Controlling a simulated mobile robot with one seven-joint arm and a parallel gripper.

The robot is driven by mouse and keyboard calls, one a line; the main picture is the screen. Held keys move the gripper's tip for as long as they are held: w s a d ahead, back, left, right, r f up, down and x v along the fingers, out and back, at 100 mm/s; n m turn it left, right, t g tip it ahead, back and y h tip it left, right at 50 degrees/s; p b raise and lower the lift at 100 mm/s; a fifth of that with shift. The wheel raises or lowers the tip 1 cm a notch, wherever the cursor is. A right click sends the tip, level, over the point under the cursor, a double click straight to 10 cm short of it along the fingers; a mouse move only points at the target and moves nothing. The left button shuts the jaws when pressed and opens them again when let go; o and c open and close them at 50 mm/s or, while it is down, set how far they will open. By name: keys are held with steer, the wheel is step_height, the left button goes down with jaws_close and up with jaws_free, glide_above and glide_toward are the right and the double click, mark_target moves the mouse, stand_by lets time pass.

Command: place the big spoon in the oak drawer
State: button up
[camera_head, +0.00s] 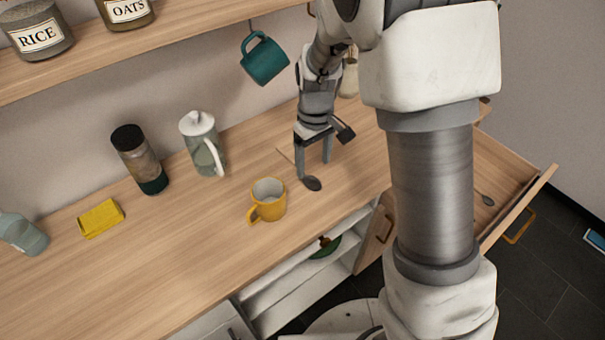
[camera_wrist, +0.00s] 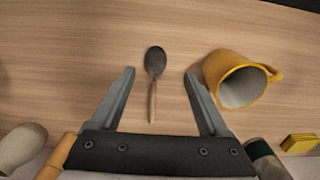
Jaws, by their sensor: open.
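The big spoon (camera_wrist: 155,66) lies on the wooden counter, with a dark bowl and a lighter handle. In the wrist view it sits between my open fingers, its handle toward my palm. In the head view only its dark bowl (camera_head: 312,184) shows clearly, beside my fingertips. My gripper (camera_head: 314,170) is open, pointing down at the counter, and it also shows in the wrist view (camera_wrist: 160,72); it does not hold the spoon. The oak drawer (camera_head: 520,203) is pulled open at the right, partly hidden behind my arm. A small dark-ended utensil (camera_head: 487,200) lies inside it.
A yellow mug (camera_head: 267,201) stands close to the spoon, next to one finger in the wrist view (camera_wrist: 240,84). A glass pitcher (camera_head: 205,145), a dark-lidded jar (camera_head: 140,160) and a yellow block (camera_head: 100,218) stand farther left. A teal mug (camera_head: 264,60) hangs under the shelf (camera_head: 180,28).

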mark_target(315, 187)
steer(key=f, duration=0.7)
steer(key=shift+d+f+b, duration=0.25)
steer(key=shift+d+b, duration=0.05)
steer(key=shift+d, duration=0.1)
jaws_close()
